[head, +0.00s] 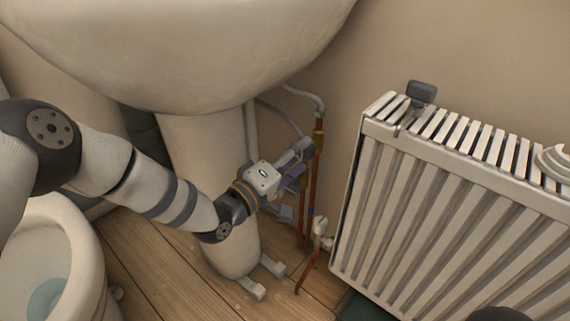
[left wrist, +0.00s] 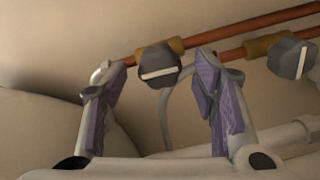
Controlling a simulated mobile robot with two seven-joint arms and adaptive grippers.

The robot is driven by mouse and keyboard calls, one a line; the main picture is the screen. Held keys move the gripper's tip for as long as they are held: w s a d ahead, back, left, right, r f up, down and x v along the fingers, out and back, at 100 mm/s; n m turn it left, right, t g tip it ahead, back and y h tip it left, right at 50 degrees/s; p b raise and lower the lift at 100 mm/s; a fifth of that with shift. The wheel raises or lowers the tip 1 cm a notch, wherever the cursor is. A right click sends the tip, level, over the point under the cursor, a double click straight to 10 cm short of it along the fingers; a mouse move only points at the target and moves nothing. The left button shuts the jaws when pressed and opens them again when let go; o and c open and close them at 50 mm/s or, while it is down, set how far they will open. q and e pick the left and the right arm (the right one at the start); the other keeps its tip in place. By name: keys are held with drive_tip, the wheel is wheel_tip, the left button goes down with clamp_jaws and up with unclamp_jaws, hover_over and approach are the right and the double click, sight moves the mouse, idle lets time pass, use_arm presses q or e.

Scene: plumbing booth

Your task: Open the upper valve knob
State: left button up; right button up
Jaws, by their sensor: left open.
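My left gripper (head: 300,168) is open beside the copper pipes, next to the sink pedestal. In the left wrist view its two purple-padded fingers (left wrist: 160,80) stand apart. A dark valve knob (left wrist: 158,65) with a white bar appears in the gap between the fingertips, beyond them; I see no contact. Its bar lies roughly along its pipe. A second dark knob (left wrist: 292,56) is to the right, outside the fingers, its bar across its pipe. I cannot tell for sure which knob is upper. In the head view the gripper hides the knobs. My right gripper is not in view.
Copper pipes (head: 313,185) with a brass fitting (head: 319,138) rise between the sink pedestal (head: 205,150) and the white radiator (head: 440,200). A white radiator valve (head: 320,226) stands low by the pipes. A toilet (head: 85,250) is at lower left.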

use_arm(q)
drive_tip(key=v, duration=1)
drive_tip(key=shift+s, duration=0.1)
